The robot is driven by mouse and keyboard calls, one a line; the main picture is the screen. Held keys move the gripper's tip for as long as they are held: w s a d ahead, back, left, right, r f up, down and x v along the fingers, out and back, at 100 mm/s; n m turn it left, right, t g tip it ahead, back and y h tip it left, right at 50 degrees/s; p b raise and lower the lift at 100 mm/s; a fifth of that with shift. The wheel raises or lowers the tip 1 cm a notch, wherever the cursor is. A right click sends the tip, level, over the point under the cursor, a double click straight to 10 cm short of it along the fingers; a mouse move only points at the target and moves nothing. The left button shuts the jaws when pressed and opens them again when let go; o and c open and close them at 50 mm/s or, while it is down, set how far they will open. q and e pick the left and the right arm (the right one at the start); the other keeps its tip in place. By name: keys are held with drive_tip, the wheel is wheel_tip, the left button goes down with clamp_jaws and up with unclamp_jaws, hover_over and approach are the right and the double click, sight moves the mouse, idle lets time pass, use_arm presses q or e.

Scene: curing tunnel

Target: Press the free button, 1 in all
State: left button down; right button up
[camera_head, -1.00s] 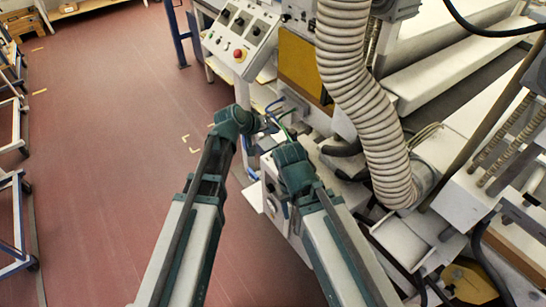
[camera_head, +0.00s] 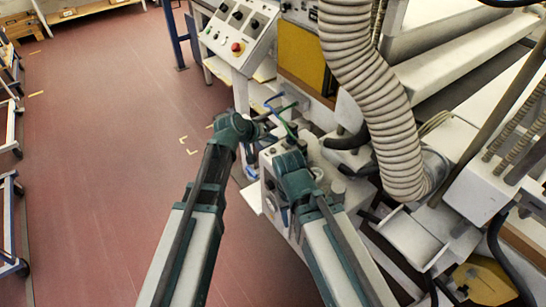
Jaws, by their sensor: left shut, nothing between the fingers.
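A sloped light-grey control panel (camera_head: 240,29) stands at the top, with several dark knobs or buttons and a red mushroom button (camera_head: 238,47) on a yellow base. I cannot tell which control is the free button. My left gripper (camera_head: 272,126) is small and dark at the end of the left arm, below the panel and apart from it. It is shut and empty. My right arm reaches up beside it, in front of the machine. Its gripper is mostly hidden behind the wrist, and I cannot make out the fingers.
A ribbed hose (camera_head: 375,105) hangs right of the arms, in front of the machine. A yellow panel (camera_head: 303,58) is behind it. Thin cables (camera_head: 281,112) lie near the left gripper. The red-brown floor (camera_head: 105,150) at the left is open, with blue-framed racks (camera_head: 10,215) at its edge.

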use_arm(q)
drive_tip(key=shift+f+b, duration=0.65)
drive_tip(key=shift+f, duration=0.5)
use_arm(e)
drive_tip(key=shift+f, duration=1.15)
use_arm(q)
drive_tip(key=shift+f+b, duration=0.4)
use_arm(e)
drive_tip(key=shift+f, duration=0.4)
use_arm(q)
drive_tip(key=shift+f+b, duration=0.35)
drive_tip(key=shift+b, duration=0.05)
use_arm(e)
drive_tip(key=shift+f, duration=0.4)
use_arm(q)
drive_tip(key=shift+r, duration=0.1)
use_arm(e)
drive_tip(key=shift+r, duration=0.15)
use_arm(q)
drive_tip(key=shift+r+p, duration=0.7)
drive_tip(key=shift+p, duration=0.15)
use_arm(e)
drive_tip(key=shift+r, duration=0.7)
use_arm(q)
wheel_tip(320, 180, up, 5)
drive_tip(key=p, duration=0.5)
use_arm(e)
wheel_tip(320, 180, up, 5)
